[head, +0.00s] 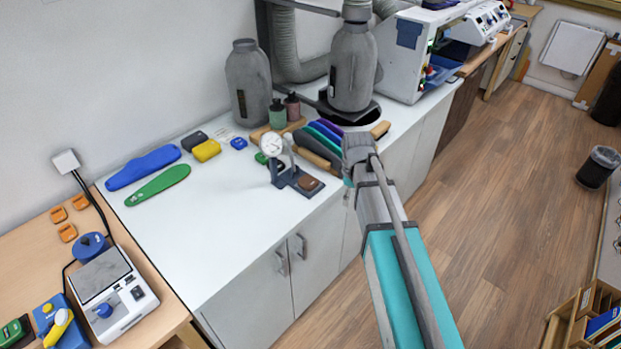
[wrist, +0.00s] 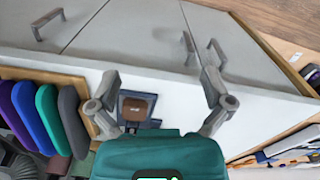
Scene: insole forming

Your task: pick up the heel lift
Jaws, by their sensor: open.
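A small brown block (head: 308,183), which looks like the heel lift, lies on the dark blue base (head: 291,178) of a dial gauge near the front edge of the white counter. In the wrist view the brown block (wrist: 137,107) lies between the two fingers, nearer the left one. My gripper (wrist: 161,82) is open and empty, its fingers spread wide to either side of the base. I cannot tell its height above the counter. In the head view my arm hides the fingers.
The dial gauge (head: 271,145) stands upright beside the block. Yellow (head: 207,150) and blue (head: 238,143) pieces lie behind it. A rack of coloured sheets (head: 318,139) is close to my wrist. Blue (head: 143,167) and green (head: 158,185) insoles lie at left. The counter's front left is clear.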

